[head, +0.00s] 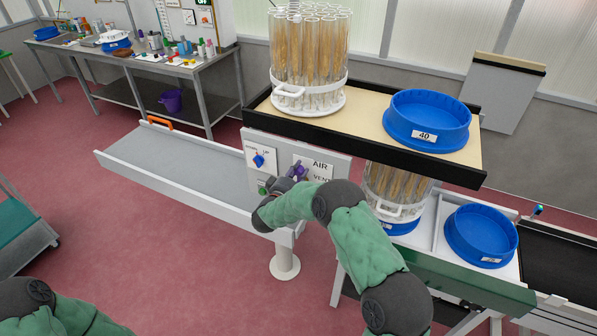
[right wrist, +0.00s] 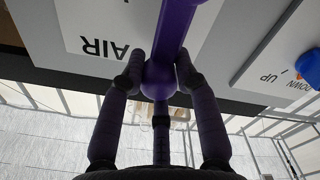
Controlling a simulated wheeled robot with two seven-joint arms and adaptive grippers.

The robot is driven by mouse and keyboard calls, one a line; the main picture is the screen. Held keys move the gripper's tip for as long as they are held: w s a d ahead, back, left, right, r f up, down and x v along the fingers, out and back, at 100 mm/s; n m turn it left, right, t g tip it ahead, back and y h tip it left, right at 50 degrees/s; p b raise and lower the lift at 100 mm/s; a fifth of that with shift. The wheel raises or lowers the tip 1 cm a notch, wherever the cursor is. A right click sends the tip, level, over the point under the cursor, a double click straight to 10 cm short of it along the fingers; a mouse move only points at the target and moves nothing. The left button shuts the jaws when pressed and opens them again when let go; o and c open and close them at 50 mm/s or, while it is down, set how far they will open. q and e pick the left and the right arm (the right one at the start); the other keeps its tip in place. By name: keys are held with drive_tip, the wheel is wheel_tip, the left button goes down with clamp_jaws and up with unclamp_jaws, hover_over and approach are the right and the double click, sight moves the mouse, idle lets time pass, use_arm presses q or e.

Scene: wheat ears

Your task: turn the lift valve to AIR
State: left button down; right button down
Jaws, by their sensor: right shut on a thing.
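The lift valve (head: 299,168) is a purple lever on a white plate marked AIR and VENT, on the panel under the raised shelf. My right gripper (head: 292,178) is at the lever in the head view and hides part of it, so its exact pointing is hard to tell there. In the right wrist view, my right gripper (right wrist: 158,82) is shut on the round purple knob at the end of the valve lever (right wrist: 175,30). The upside-down AIR label (right wrist: 97,47) lies left of the lever. My left gripper is out of view.
A blue switch (head: 258,160) marked UP and a green button (head: 263,188) sit left of the valve. The shelf above holds tubes of wheat ears (head: 310,55) and a blue sieve (head: 427,120). More tubes (head: 398,190) and another blue sieve (head: 481,236) stand below.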

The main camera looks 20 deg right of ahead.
drive_tip(key=c, duration=0.9)
unclamp_jaws()
drive_tip(key=shift+c, duration=0.2)
drive_tip(key=shift+a, duration=0.1)
drive_tip(key=v, duration=1.1)
drive_tip(key=shift+s+a, duration=0.3)
drive_tip(key=s+a+f+g+y+b, duration=0.1)
drive_tip(key=s+a+f+y+b, duration=0.2)
drive_tip(key=f, duration=0.7)
drive_tip(key=s+a+f+n+y+b, duration=0.15)
drive_tip(key=f+y, duration=0.35)
drive_tip(key=f, duration=0.5)
drive_tip(key=s+a+f+m+g+y+b, duration=0.15)
drive_tip(key=f+y+b, duration=0.25)
drive_tip(key=f, duration=0.6)
drive_tip(key=s+a+f+g+y+b, duration=0.2)
drive_tip(key=s+f+g, duration=0.1)
drive_tip(key=s, duration=0.6)
drive_tip(key=s+a+f+m+g+y+b, duration=0.1)
drive_tip(key=s+a+f+g+y+b, duration=0.1)
drive_tip(key=s+f, duration=0.4)
drive_tip(key=s+a+f+g+y+b, duration=0.1)
drive_tip(key=s+a+f+g, duration=0.2)
drive_tip(key=s, duration=0.9)
drive_tip(key=shift+a+f+m+g+y+b, duration=0.3)
drive_tip(key=shift+a+f+g+y+b, duration=0.15)
drive_tip(key=shift+f, duration=0.35)
